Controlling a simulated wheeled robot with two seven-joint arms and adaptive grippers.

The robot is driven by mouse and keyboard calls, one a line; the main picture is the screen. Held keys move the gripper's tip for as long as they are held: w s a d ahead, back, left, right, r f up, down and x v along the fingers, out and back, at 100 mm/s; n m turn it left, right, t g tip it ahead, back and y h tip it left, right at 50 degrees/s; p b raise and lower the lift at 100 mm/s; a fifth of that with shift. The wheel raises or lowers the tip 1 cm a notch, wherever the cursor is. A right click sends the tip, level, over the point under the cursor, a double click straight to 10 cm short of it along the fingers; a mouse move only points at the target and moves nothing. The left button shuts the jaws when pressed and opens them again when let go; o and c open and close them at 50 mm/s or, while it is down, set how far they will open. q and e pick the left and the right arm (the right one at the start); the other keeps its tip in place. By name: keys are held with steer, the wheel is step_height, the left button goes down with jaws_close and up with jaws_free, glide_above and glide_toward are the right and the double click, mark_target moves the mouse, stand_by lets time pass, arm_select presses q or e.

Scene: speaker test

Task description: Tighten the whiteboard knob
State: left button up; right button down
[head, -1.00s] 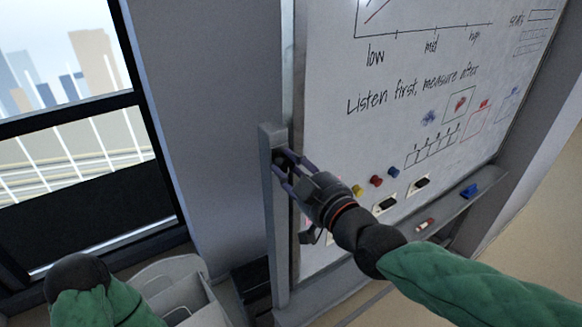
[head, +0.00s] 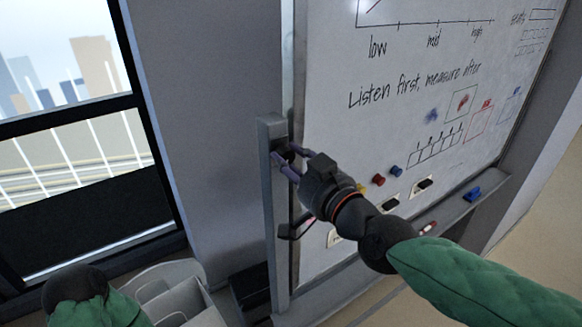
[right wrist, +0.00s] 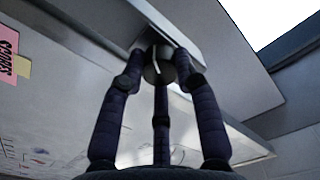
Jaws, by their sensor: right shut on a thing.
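The whiteboard (head: 400,130) stands in a grey frame, with a post (head: 272,215) at its left edge. The dark round knob (right wrist: 158,68) sits on the frame post, with a light line across its face in the right wrist view. My right gripper (head: 286,158) reaches the upper part of the post, its fingers around the knob. In the right wrist view its fingers (right wrist: 160,80) close on the knob from several sides. In the head view the fingers mostly hide the knob. My left arm shows at the lower left, but its gripper is not visible.
Coloured magnets (head: 379,180) and dark erasers (head: 390,203) are on the board's lower part. A tray (head: 455,210) below holds a red-and-white marker (head: 427,228) and a blue item (head: 472,194). A pale bin (head: 175,295) stands beside the post, under a window (head: 70,110).

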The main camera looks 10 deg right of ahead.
mark_target(288, 158)
steer(key=m+b, duration=0.1)
steer(key=m, duration=0.4)
steer(key=shift+f+m+b, duration=0.15)
steer(key=shift+m+b, duration=0.15)
steer(key=shift+b, duration=0.05)
steer(key=m+b, duration=0.1)
steer(key=m, duration=0.4)
steer(key=shift+m, duration=0.3)
steer(key=c, duration=0.9)
jaws_free()
steer(key=shift+m, duration=0.3)
steer(key=shift+s, duration=0.1)
steer(key=v, duration=0.4)
steer(key=shift+s+d, duration=0.1)
steer(key=shift+s, duration=0.05)
steer(key=v, duration=0.7)
steer(key=shift+s, duration=0.15)
